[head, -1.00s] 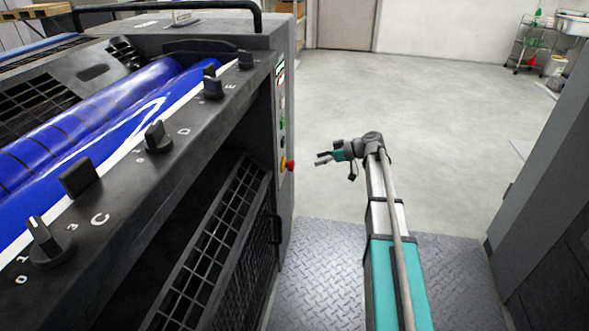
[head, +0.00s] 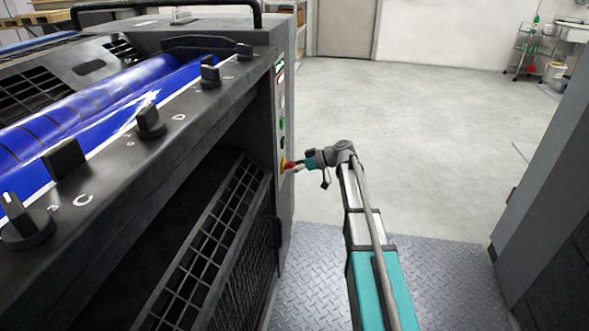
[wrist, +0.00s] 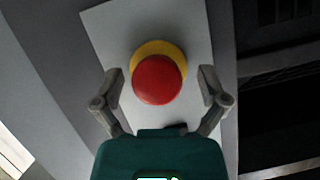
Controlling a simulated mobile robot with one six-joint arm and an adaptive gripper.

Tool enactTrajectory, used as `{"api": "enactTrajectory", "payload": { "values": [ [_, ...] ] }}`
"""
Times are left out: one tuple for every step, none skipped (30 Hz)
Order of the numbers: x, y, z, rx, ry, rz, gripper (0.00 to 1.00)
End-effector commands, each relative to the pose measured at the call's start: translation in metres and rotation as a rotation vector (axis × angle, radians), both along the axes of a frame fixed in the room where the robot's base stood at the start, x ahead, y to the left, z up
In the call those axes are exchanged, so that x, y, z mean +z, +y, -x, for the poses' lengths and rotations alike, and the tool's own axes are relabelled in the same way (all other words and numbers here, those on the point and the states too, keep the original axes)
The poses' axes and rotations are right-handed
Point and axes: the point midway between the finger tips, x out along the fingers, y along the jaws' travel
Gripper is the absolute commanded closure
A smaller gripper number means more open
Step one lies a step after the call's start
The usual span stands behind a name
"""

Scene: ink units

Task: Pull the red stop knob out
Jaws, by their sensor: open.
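The red stop knob (wrist: 158,80) sits on a yellow ring (wrist: 160,48) on a light grey panel in the wrist view. In the head view the knob (head: 290,165) shows small on the side panel of the machine. My gripper (wrist: 160,78) is open, with one finger to the left of the knob and one to the right. Gaps show between both fingers and the knob. In the head view my gripper (head: 296,166) is right at the knob, and its tips partly overlap it.
The printing machine (head: 200,120) with its blue ink roller (head: 110,95) and several black knobs fills the left. A green button (head: 282,122) is above the stop knob. A grey cabinet (head: 555,190) stands at the right. The floor (head: 430,120) beyond is clear.

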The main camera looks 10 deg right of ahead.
Motion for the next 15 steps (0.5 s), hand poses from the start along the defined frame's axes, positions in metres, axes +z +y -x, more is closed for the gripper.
{"api": "enactTrajectory", "payload": {
  "values": [
    [0.0002, -0.0001, 0.0, 0.0, 0.0, 0.0, 0.07],
    [0.0002, -0.0001, 0.0, 0.0, 0.0, 0.0, 0.07],
    [0.0002, -0.0002, 0.0, 0.0, 0.0, 0.0, 0.07],
    [0.0002, -0.0003, 0.0, 0.0, 0.0, 0.0, 0.07],
    [0.0001, -0.0004, 0.0, 0.0, 0.0, 0.0, 0.13],
    [0.0001, -0.0004, 0.0, 0.0, 0.0, 0.0, 0.2],
    [0.0002, -0.0005, 0.0, 0.0, 0.0, 0.0, 0.26],
    [0.0002, -0.0005, 0.0, 0.0, 0.0, 0.0, 0.31],
    [0.0002, -0.0005, 0.0, 0.0, 0.0, 0.0, 0.39],
    [0.0001, -0.0006, 0.0001, 0.0, 0.0, 0.0, 0.44],
    [0.0001, -0.0006, 0.0001, 0.0, 0.0, 0.0, 0.5],
    [0.0001, -0.0006, 0.0002, 0.0, 0.0, 0.0, 0.57],
    [0.0002, -0.0005, 0.0003, 0.0, 0.0, 0.0, 0.63],
    [0.0001, -0.0005, 0.0005, 0.001, 0.0, 0.0, 0.68],
    [0.0001, -0.0003, 0.0007, 0.001, 0.0, 0.0, 0.76]
  ]
}}
